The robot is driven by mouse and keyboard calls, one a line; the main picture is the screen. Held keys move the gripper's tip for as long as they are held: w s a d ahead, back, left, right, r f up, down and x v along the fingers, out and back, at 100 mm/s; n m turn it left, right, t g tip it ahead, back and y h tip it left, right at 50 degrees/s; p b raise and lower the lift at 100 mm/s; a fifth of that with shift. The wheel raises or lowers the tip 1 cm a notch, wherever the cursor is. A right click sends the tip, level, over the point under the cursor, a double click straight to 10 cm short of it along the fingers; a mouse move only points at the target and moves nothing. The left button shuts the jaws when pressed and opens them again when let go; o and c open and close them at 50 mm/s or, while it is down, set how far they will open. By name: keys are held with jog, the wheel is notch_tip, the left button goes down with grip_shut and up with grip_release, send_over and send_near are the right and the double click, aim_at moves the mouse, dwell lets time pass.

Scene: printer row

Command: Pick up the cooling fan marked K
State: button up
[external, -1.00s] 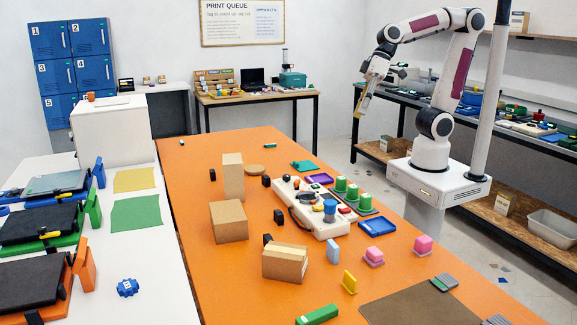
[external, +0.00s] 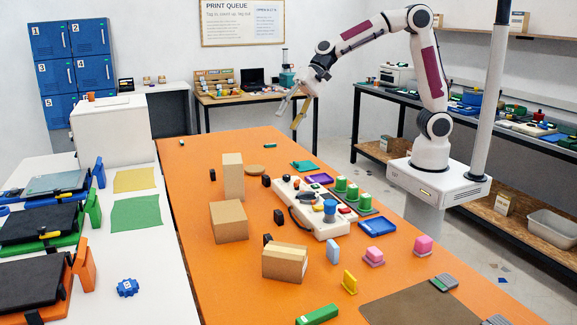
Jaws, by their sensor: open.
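Several small black blocks stand on the orange table (external: 210,285): one at the left (external: 212,174), one behind the white power strip-like unit (external: 266,181), one at that unit's front left (external: 278,216), and one partly hidden behind a cardboard box (external: 267,240). They may be cooling fans, but I cannot tell. No letter K is readable on any of them. My gripper (external: 287,120) is open and empty. It hangs in the air above the far end of the orange table, apart from everything on it.
Cardboard boxes (external: 233,177) (external: 229,222) (external: 285,262) stand mid-table. The long white unit (external: 318,222) lies right of them, with green cylinders (external: 352,193) and a blue tray (external: 378,226) beside it. The table's far left is mostly clear.

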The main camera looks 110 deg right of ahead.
jog(key=w+d+f+m+t, duration=0.1)
jog(key=w+d+f+m, duration=0.4)
jog(key=w+d, duration=0.3)
jog(key=m+t+h, duration=0.2)
jog(key=m, duration=0.6)
send_near(217, 179)
jog(key=a+r, duration=0.5)
jog(key=r, duration=0.3)
jog(key=d+f+m, duration=0.1)
jog(key=f+m, duration=0.2)
jog(key=d+f+m, duration=0.1)
jog(key=f, duration=0.1)
jog(key=shift+w+d+f+t+h, duration=0.1)
jog(key=shift+w+d+t+h, duration=0.25)
jog(key=shift+w+t+h, duration=0.05)
jog(key=m, duration=0.1)
jog(key=f+m, duration=0.1)
jog(key=m+t, duration=0.1)
jog(key=shift+w+d+f, duration=0.15)
jog(key=shift+d+f, duration=0.1)
jog(key=shift+d+f+m+t+h, duration=0.1)
jog(key=shift+m+t+h, duration=0.15)
jog(key=shift+m, duration=0.25)
jog(key=shift+d+f+m+t+h, duration=0.15)
jog(key=shift+m+h, duration=0.1)
jog(key=shift+m, duration=0.25)
jog(key=shift+w, duration=0.1)
jog(key=shift+x, duration=1.2)
jog(key=shift+w+f, duration=0.1)
jog(key=shift+w, duration=0.05)
